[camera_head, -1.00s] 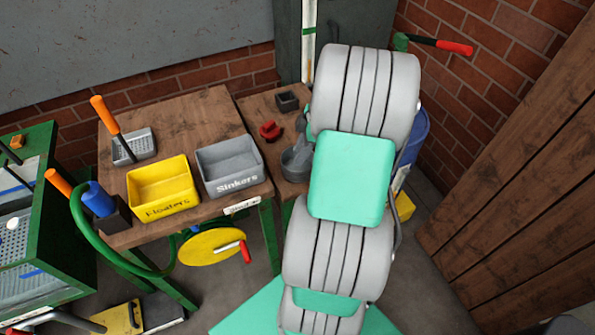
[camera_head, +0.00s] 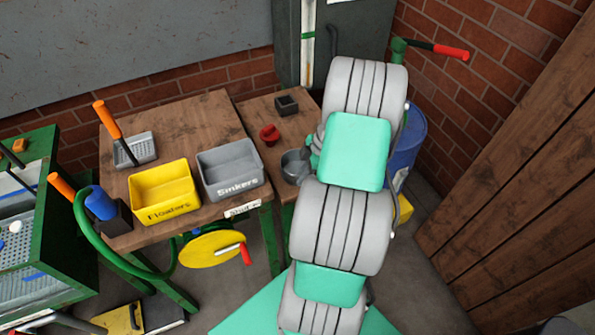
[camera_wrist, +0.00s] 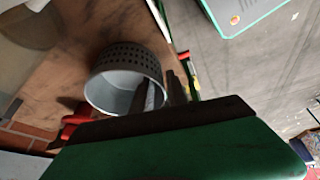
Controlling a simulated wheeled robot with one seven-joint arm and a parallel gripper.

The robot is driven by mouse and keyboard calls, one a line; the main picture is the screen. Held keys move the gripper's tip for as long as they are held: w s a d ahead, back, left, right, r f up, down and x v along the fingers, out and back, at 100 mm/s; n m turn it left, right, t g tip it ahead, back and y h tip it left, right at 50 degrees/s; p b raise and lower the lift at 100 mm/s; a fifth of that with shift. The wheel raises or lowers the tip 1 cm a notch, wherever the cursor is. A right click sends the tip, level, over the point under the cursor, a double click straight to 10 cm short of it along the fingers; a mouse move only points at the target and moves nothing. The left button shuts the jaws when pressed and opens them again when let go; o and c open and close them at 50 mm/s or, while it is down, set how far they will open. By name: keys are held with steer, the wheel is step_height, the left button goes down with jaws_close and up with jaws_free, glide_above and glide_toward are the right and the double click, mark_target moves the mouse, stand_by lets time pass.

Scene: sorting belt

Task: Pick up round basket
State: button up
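The round basket (camera_head: 294,168) is a grey cup with a perforated band. It stands on the small wooden table (camera_head: 262,109), partly hidden by my arm in the head view. In the wrist view the basket (camera_wrist: 126,78) shows its open mouth and pale inside. My gripper (camera_wrist: 163,92) is at the basket's right side there. One finger shows over the mouth and the other outside the wall, with a gap between them, so it looks open. Whether either finger touches the wall is unclear. The fingertips are hidden in the head view.
A red object (camera_head: 269,135) and a small dark box (camera_head: 287,105) stand near the basket. The grey Sinkers bin (camera_head: 232,172) and yellow Floaters bin (camera_head: 163,193) are on the left table. A blue barrel (camera_head: 408,145) stands behind my arm, beside a brick wall.

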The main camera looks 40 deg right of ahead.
jaws_close()
stand_by(1.1)
